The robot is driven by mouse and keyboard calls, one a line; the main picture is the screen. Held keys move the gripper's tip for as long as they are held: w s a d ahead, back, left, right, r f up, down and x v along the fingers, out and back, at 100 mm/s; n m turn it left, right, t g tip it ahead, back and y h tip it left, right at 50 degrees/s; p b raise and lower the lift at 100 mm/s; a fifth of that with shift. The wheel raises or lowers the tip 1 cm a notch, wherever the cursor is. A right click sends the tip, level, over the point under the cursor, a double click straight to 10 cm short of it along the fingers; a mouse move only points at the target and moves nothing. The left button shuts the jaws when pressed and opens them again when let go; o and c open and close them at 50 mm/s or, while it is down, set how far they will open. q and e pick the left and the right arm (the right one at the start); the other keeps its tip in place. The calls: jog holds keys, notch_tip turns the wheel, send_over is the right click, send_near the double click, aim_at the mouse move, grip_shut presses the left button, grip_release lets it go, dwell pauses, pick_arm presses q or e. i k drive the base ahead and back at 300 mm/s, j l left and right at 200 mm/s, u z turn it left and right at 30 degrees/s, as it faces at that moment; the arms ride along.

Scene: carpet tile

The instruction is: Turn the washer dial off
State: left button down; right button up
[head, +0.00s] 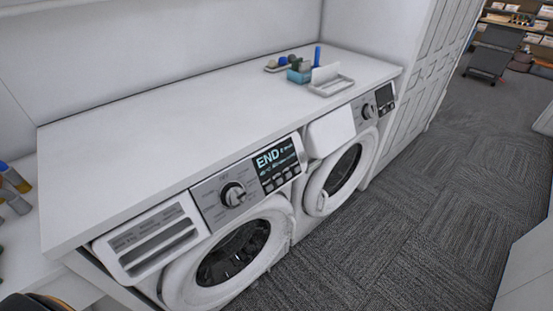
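A white front-loading washer (178,283) stands under the white counter, left of a second machine. Its grey control panel carries a round silver dial (232,194). The small mark on the dial is too fine to read for its setting. The lit display (277,163) right of the dial reads "END" with smaller text below. The washer's round door (232,254) is in view, its lower edge cut off by the frame. Neither of my grippers is in view, and nothing touches the dial.
A second front-loader (338,178) with its own dial (367,111) stands to the right. The countertop (150,135) is mostly bare, with a white tray (331,86) and small items at its far right. Bottles (14,178) stand at the left edge. Carpet floor (400,225) is open in front.

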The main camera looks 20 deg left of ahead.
aim_at(234, 196)
jog(key=k, duration=0.6)
jog(key=l+u, duration=0.1)
jog(key=u, duration=1.65)
